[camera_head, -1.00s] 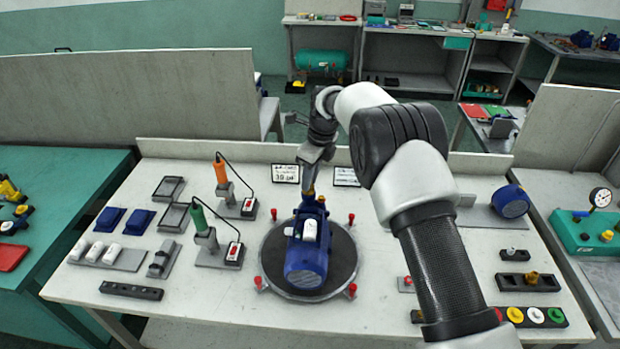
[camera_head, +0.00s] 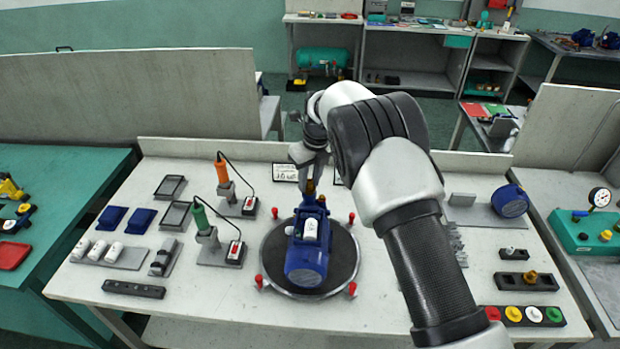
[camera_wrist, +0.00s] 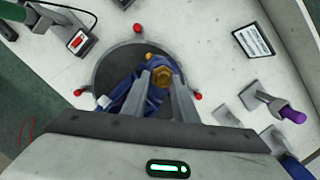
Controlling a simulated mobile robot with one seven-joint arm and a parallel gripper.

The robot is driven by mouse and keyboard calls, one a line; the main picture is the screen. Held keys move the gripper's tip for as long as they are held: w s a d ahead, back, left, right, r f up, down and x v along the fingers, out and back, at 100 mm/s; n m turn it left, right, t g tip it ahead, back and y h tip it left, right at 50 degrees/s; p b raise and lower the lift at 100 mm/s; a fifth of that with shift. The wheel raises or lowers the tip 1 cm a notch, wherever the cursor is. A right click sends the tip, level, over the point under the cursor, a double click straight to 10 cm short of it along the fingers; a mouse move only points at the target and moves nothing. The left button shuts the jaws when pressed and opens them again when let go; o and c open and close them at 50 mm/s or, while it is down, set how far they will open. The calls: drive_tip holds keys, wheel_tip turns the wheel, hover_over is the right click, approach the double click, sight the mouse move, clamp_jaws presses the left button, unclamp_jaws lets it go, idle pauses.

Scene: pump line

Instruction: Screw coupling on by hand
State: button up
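The blue pump (camera_head: 306,262) with a white label lies on a round dark turntable (camera_head: 343,262) in the middle of the bench. A brass hex coupling (camera_head: 310,187) sits at the pump's far end; it also shows in the wrist view (camera_wrist: 160,78). My gripper (camera_head: 312,176) comes down from above onto the coupling. In the wrist view the two fingers of my gripper (camera_wrist: 162,82) flank the coupling with no clear gap on either side. The fingers hide part of the coupling, and its thread does not show.
Red knobs (camera_head: 353,289) ring the turntable. Orange (camera_head: 221,168) and green (camera_head: 201,218) corded tools stand to the left in holders. A strip of coloured caps (camera_head: 522,316) and a brass fitting in a black block (camera_head: 526,281) lie right.

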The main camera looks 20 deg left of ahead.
drive_tip(key=shift+w+d, duration=0.1)
drive_tip(key=shift+w, duration=0.05)
drive_tip(key=n, duration=0.3)
drive_tip(key=shift+w, duration=0.1)
drive_tip(key=shift+r+n, duration=0.1)
drive_tip(key=shift+n, duration=0.3)
drive_tip(key=shift+w+n+g+y+p, duration=0.1)
drive_tip(key=shift+n+g+y+p, duration=0.25)
drive_tip(key=shift+n, duration=1.15)
drive_tip(key=shift+g, duration=0.25)
drive_tip(key=n, duration=0.3)
drive_tip(key=shift+w, duration=0.1)
drive_tip(key=shift+n+g, duration=0.3)
